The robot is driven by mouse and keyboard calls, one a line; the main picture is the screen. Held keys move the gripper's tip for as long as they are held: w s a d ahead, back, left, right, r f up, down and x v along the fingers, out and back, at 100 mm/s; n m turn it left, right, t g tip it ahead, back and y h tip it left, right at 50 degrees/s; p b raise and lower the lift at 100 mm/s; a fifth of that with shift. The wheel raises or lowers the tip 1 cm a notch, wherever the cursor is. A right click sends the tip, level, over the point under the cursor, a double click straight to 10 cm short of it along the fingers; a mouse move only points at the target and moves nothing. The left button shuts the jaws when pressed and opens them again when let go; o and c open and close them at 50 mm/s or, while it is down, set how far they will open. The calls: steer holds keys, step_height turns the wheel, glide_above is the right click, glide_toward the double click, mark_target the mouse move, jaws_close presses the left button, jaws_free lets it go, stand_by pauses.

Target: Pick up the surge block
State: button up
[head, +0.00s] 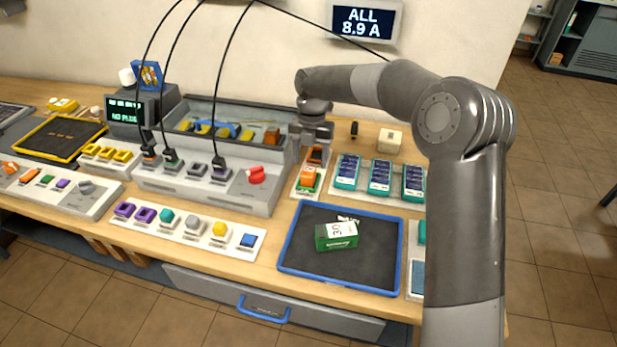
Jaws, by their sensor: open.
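No label lets me tell for certain which thing is the surge block. My gripper (313,147) points down at the back of the bench, right of the long grey bin. It is open. A small orange block (315,155) shows just below and between its fingers, partly hidden by them; I cannot tell whether they touch it. An orange and green block (309,178) sits in front of it on the same pale strip. A cream block (390,140) stands apart on the bench to the right of my gripper.
Teal-edged modules (381,176) stand in a row on a rack right of my gripper. A blue-rimmed tray (283,240) holds a green and white box (336,236). The grey bin (222,108) and grey console with a red knob (255,200) stand left. Black cables hang over the console.

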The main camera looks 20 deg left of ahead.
mark_target(308, 171)
steer(key=shift+s+a+f, duration=0.1)
steer(key=shift+s+f, duration=0.05)
steer(key=shift+f, duration=1.2)
steer(key=shift+s+a+f, duration=0.1)
steer(key=shift+f, duration=1.25)
steer(key=shift+c, duration=0.5)
steer(key=c, duration=1)
